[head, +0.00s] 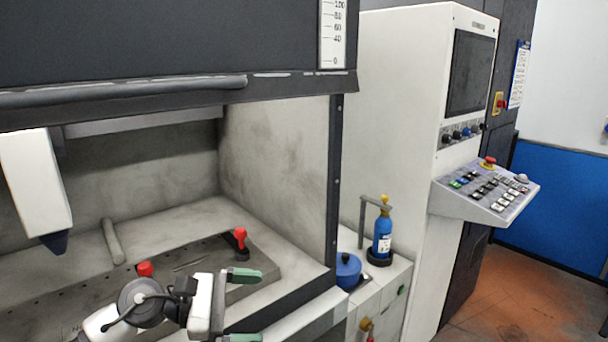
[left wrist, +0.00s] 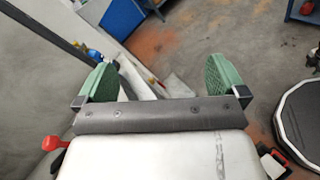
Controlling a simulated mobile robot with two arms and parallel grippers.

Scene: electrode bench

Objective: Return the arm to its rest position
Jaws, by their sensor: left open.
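My left arm comes in at the bottom of the head view, and its left gripper (head: 248,307) is in front of the machine's work area. Its two green-padded fingers point right and stand well apart. In the left wrist view the gripper (left wrist: 162,78) is open, with nothing between its fingers; the floor shows beyond. My right gripper is in neither view.
The machine's worktable (head: 180,265) carries a red knob (head: 240,236). A white tool head (head: 35,180) hangs at the left. Right of the opening are a blue bottle (head: 382,235), a blue pot (head: 347,268) and a control panel (head: 487,190). Open floor lies at lower right.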

